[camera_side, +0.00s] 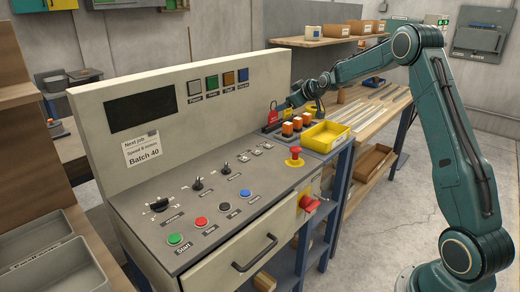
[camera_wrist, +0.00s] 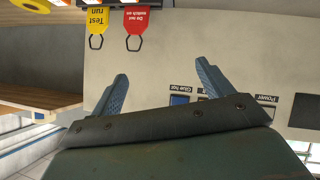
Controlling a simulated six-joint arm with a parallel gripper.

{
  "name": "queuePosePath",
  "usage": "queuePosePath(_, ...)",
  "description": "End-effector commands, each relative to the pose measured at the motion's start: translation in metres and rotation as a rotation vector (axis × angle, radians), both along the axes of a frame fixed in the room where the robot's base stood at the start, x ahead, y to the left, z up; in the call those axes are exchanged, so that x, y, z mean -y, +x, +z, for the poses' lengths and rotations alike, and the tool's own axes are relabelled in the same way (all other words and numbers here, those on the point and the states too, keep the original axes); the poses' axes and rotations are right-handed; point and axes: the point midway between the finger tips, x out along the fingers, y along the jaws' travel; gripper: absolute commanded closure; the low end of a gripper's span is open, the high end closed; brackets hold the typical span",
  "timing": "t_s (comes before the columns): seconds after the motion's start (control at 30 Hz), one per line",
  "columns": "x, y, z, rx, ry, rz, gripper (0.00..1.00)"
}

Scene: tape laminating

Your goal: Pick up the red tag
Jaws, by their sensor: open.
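The red tag (camera_wrist: 135,20) hangs near the top of the wrist view, upside down, with "Do not switch on" lettering and a dark wire loop. In the side view the red tag (camera_side: 272,114) is small, at the far end of the console panel. My gripper (camera_wrist: 161,68) is open, its two blue fingers apart with nothing between them. The tag lies beyond the fingertips, apart from them. In the side view my gripper (camera_side: 286,105) is close to the right of the tag; the exact gap is too small to tell.
A yellow "Test run" tag (camera_wrist: 97,19) hangs beside the red one. The console's upright panel (camera_side: 95,95) stands close by. Orange-topped switches (camera_side: 287,129) and a yellow tray (camera_side: 326,136) lie below my gripper. A red emergency button (camera_side: 295,152) sticks up nearer the front.

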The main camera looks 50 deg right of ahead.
Motion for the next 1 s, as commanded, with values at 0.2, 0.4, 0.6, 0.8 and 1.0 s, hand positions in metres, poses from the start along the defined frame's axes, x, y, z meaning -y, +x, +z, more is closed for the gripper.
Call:
queuePosePath(0.2, 0.040, 0.011, -0.030, 0.039, -0.030, -0.017, 0.21)
queuePosePath(0.4, 0.051, 0.014, -0.038, 0.052, -0.040, -0.022, 0.21)
queuePosePath(0.6, 0.051, 0.015, -0.039, 0.052, -0.040, -0.021, 0.21)
queuePosePath(0.8, 0.054, 0.024, -0.043, 0.053, -0.041, -0.020, 0.21)
queuePosePath(1.0, 0.057, 0.041, -0.053, 0.052, -0.039, -0.020, 0.21)
